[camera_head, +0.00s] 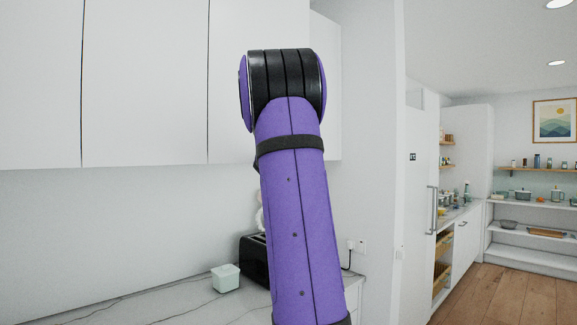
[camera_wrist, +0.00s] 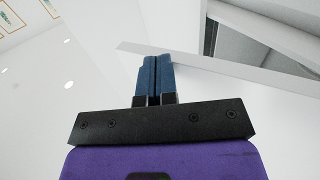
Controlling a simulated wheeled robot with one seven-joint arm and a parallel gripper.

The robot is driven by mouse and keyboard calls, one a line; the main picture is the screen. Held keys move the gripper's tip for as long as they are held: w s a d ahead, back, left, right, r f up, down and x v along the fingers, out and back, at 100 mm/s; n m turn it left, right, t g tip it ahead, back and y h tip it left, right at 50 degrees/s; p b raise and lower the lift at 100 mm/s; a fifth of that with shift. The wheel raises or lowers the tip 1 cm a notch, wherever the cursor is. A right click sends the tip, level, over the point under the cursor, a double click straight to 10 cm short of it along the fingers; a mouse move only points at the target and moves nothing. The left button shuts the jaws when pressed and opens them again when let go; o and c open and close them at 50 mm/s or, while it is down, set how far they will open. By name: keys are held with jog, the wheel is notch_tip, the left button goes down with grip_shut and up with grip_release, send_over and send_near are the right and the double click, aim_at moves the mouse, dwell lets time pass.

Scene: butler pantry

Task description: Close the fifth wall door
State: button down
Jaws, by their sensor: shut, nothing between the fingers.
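White wall cabinet doors (camera_head: 145,80) run along the upper left in the head view; the ones to the left look flush. A white panel (camera_head: 326,95) shows at the right end of the row, partly behind my arm; I cannot tell whether it is a swung-out door. In the wrist view a long white door edge (camera_wrist: 225,70) slants across, with a gap and a dark grey interior (camera_wrist: 245,47) beyond it. My gripper (camera_wrist: 154,62) has its blue fingers together and empty, close to that edge; contact is unclear. My arm hides the gripper in the head view.
A white wall (camera_head: 370,130) stands to the right. Shelves (camera_head: 530,228) and open wooden floor (camera_head: 500,297) lie farther right.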

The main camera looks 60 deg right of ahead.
jog(key=w+d+n+t, duration=0.1)
jog(key=w+d+t, duration=0.1)
jog(key=w+d, duration=0.7)
jog(key=w, duration=0.3)
jog(key=shift+w+d+r+y, duration=0.15)
jog(key=shift+w+d+y, duration=0.05)
jog(key=shift+w+y, duration=0.1)
jog(key=shift+a+r, duration=0.1)
